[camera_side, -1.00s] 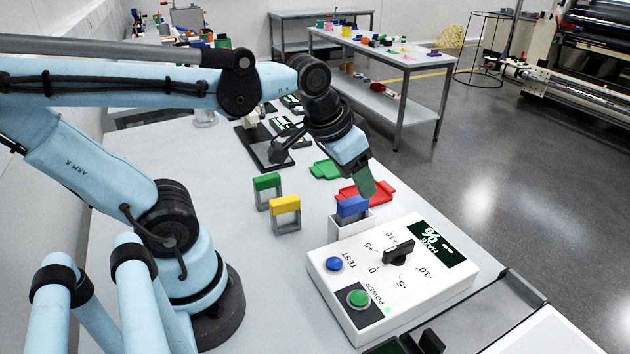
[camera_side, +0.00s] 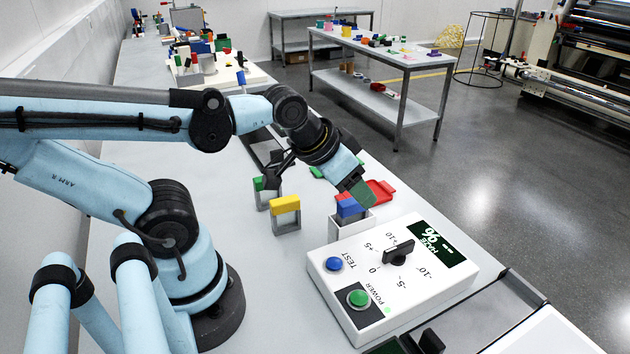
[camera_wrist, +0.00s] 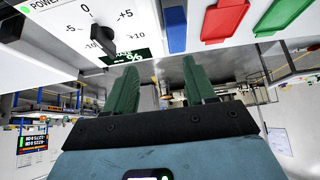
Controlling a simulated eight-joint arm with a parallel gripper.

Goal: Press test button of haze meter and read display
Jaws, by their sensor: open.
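The haze meter (camera_side: 318,285) is a white box at the front right in the side view. Its blue TEST button (camera_side: 333,263) stands clear, with nothing touching it. A green POWER button (camera_side: 358,298) and a black knob (camera_side: 398,252) are on the same face. The dark display (camera_side: 442,244) shows green "% HAZE" and small marks too small to read. My gripper (camera_side: 358,196) is open, its green fingers behind the meter and overlapping a blue-topped holder in the picture. In the wrist view my gripper (camera_wrist: 160,75) has parted, empty fingers; the meter face (camera_wrist: 60,30) is partly cut off and TEST is not visible.
A white holder (camera_side: 352,226) with a blue piece (camera_side: 349,208) stands behind the meter. Yellow (camera_side: 285,204) and green (camera_side: 262,184) topped blocks stand to its left. A red tray (camera_side: 382,190) lies beyond.

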